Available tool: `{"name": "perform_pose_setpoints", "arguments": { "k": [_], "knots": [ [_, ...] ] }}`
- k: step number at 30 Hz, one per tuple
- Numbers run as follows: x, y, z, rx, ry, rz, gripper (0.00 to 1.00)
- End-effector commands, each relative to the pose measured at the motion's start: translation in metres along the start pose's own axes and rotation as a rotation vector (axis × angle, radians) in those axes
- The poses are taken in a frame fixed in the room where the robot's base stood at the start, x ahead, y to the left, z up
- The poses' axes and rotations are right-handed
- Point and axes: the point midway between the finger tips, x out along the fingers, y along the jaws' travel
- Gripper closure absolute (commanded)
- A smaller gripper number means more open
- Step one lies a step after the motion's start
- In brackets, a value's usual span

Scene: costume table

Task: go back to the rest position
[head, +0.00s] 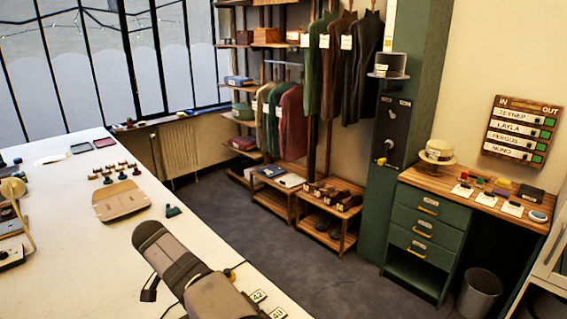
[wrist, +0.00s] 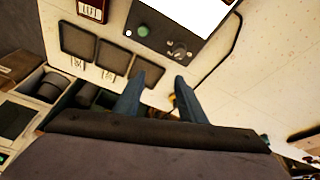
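My gripper (wrist: 160,76) shows in the wrist view as two blue-grey fingers with a gap between them. It is open, and nothing is held between the fingertips. A white surface shows beyond the gap, with a small yellow thing partly hidden low between the fingers. In the head view my arm reaches over the near part of the white table (head: 75,240); I cannot make out the fingers there.
In the head view, a tan board (head: 121,202) and several small stamps lie on the table. Open floor (head: 250,215) lies right.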

Motion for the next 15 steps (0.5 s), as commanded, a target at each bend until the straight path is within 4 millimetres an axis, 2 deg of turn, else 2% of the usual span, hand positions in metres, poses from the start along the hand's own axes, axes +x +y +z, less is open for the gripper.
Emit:
{"name": "perform_pose_setpoints", "arguments": {
  "k": [1, 6, 11, 15],
  "knots": [
    [0.001, 0.014, -0.014, -0.016, -0.014, 0.008, 0.63],
    [0.009, 0.067, -0.047, -0.105, -0.073, 0.019, 0.63],
    [0.017, 0.125, -0.066, -0.181, -0.129, 0.017, 0.63],
    [0.023, 0.180, -0.070, -0.238, -0.176, 0.005, 0.63]
  ]
}}
